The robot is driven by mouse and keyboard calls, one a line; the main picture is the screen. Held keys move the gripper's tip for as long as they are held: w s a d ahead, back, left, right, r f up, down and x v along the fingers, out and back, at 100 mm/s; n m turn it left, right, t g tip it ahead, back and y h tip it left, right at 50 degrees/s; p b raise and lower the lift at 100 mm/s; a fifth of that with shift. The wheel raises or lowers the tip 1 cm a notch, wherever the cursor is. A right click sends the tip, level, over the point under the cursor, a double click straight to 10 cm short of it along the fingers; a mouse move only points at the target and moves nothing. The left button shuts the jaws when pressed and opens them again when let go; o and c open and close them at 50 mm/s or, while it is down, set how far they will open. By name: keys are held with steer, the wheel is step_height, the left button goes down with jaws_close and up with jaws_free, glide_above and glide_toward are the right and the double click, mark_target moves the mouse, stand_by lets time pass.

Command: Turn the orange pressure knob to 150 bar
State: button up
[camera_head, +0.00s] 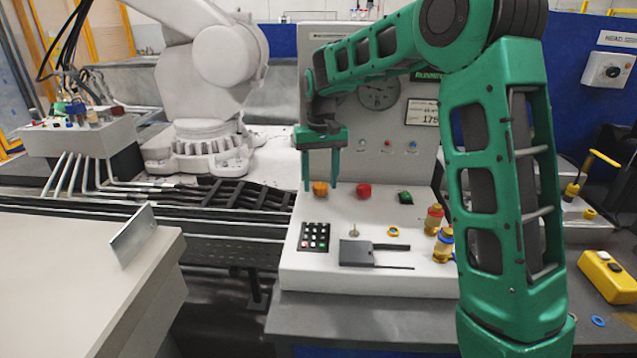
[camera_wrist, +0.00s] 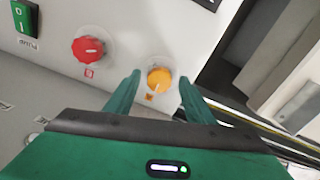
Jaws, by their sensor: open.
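The orange knob (camera_head: 320,188) sits on the sloped white console, left of a red knob (camera_head: 364,190). In the wrist view the orange knob (camera_wrist: 159,79) shows a pale pointer line and lies between and just beyond the fingertips. My green gripper (camera_head: 334,186) is open above the console, with its fingers pointing down around the orange knob; it also shows in the wrist view (camera_wrist: 160,82). I cannot tell whether the fingers touch the knob. A round gauge (camera_head: 379,92) is on the upright panel, its reading too small to make out.
The console (camera_head: 300,268) also carries a green switch (camera_head: 405,198), a keypad (camera_head: 314,236), a flat grey box (camera_head: 357,253) and brass fittings (camera_head: 442,244). A white robot arm (camera_head: 222,60) stands behind on the left. A yellow box (camera_head: 609,275) lies at right.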

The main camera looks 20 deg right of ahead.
mark_target(320, 186)
step_height(320, 186, up, 10)
stand_by(0.5)
stand_by(0.3)
